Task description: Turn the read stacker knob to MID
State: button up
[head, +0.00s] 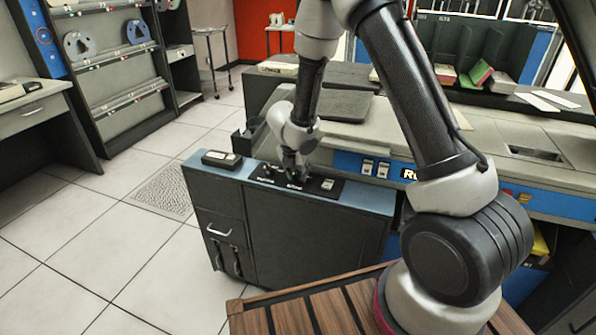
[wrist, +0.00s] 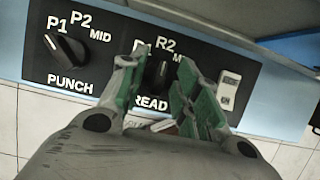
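The dark read stacker knob (wrist: 160,72) sits on the black control panel (wrist: 105,48), above the partly covered READ label. R2 shows, while the R1 and MID labels are partly hidden by my fingers. My gripper (wrist: 158,78) is open, its green-padded fingers on either side of the knob. I cannot tell whether they touch it. The knob's pointer direction is not clear. The punch knob (wrist: 66,49) stands to the left with P1, P2 and MID around it. In the head view my gripper (head: 291,172) is down at the panel (head: 325,190) and hides the read knob.
A white rocker switch (wrist: 229,89) is right of the read knob. A dark box (head: 222,159) lies on the cabinet's left end. The machine (head: 350,140) rises behind the panel. The tiled floor (head: 90,235) at left is mostly clear.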

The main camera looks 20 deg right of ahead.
jog(key=shift+r, duration=0.1)
grip_shut()
dwell(0.3)
jog(key=m+g+h, duration=0.1)
jog(key=m, duration=0.2)
jog(key=shift+a+m, duration=0.1)
jog(key=shift+m, duration=0.3)
jog(key=m+g, duration=0.1)
jog(key=m, duration=0.3)
jog(key=shift+f+m+g+h, duration=0.2)
jog(key=shift+m+g+h, duration=0.2)
jog(key=shift+s, duration=0.1)
